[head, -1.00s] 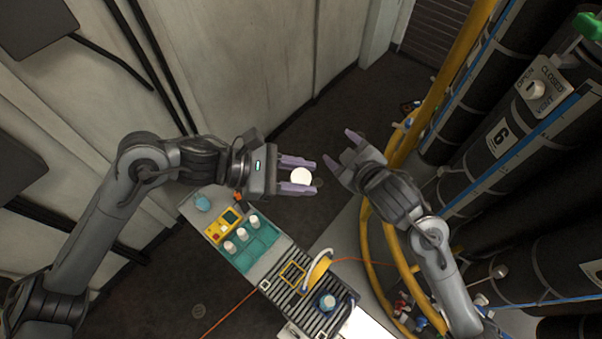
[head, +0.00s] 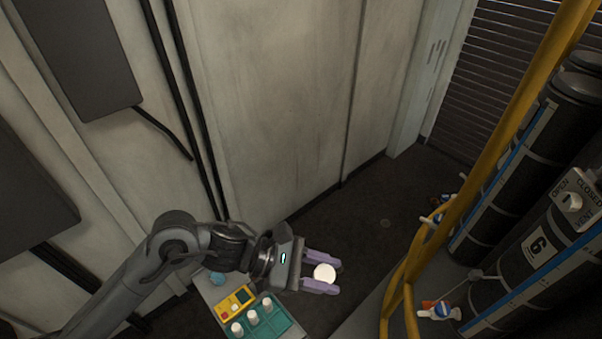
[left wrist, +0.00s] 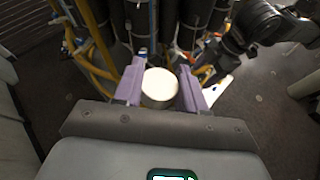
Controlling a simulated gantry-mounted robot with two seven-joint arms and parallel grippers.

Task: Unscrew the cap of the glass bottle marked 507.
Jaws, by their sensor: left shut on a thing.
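My left gripper (head: 321,273) is shut on a bottle with a round white cap (head: 324,273), held between the purple fingers above the floor. In the left wrist view the white cap (left wrist: 159,88) faces the camera between both fingers. The bottle's body below the cap is mostly hidden, and no number 507 can be read.
Several white-capped bottles stand in a green tray (head: 284,318) below my left gripper. A yellow device (head: 235,301) and a blue item (head: 217,279) lie beside it. A yellow rail (head: 491,140) and dark cylinders (head: 545,245) stand at the right. Open floor lies beyond my gripper.

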